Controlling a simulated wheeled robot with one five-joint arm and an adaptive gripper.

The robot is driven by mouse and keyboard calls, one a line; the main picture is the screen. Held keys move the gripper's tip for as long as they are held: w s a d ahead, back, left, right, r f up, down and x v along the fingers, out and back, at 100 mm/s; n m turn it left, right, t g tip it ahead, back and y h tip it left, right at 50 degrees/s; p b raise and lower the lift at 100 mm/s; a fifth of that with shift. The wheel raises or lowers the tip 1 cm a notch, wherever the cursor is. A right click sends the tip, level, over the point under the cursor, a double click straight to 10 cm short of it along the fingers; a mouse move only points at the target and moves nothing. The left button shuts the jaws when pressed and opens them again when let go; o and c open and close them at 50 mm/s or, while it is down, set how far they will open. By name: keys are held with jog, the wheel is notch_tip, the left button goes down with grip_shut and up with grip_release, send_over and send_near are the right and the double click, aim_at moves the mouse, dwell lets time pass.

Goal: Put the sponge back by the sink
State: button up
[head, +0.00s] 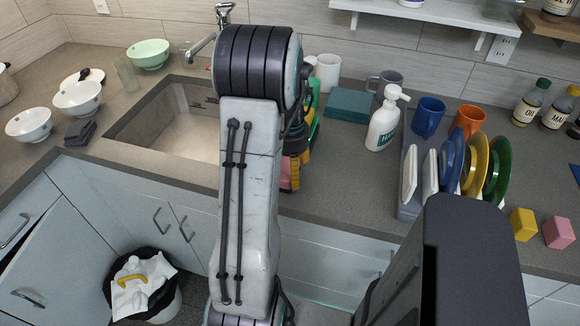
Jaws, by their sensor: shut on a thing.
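My arm rises through the middle of the head view and hides much of my gripper (297,158), which shows as dark and yellow-orange parts just right of the arm. My gripper is shut on a pinkish thing (289,177), taken to be the sponge, mostly hidden behind the arm. It is over the counter, right of the sink (150,135). The sink is an empty-looking sunken basin with a metal faucet (203,46) behind it; the arm covers its right side.
Bowls (77,98) stand left of the sink. Right of my arm are a teal block (350,105), a white soap bottle (383,122), mugs (428,117) and a dish rack (408,205) with plates.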

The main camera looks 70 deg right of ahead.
jog(key=shift+f, duration=0.2)
jog(key=o, duration=1)
notch_tip(320, 180, up, 10)
jog(key=shift+r, duration=0.1)
jog(key=shift+r+b, duration=0.45)
jog(key=shift+r, duration=0.65)
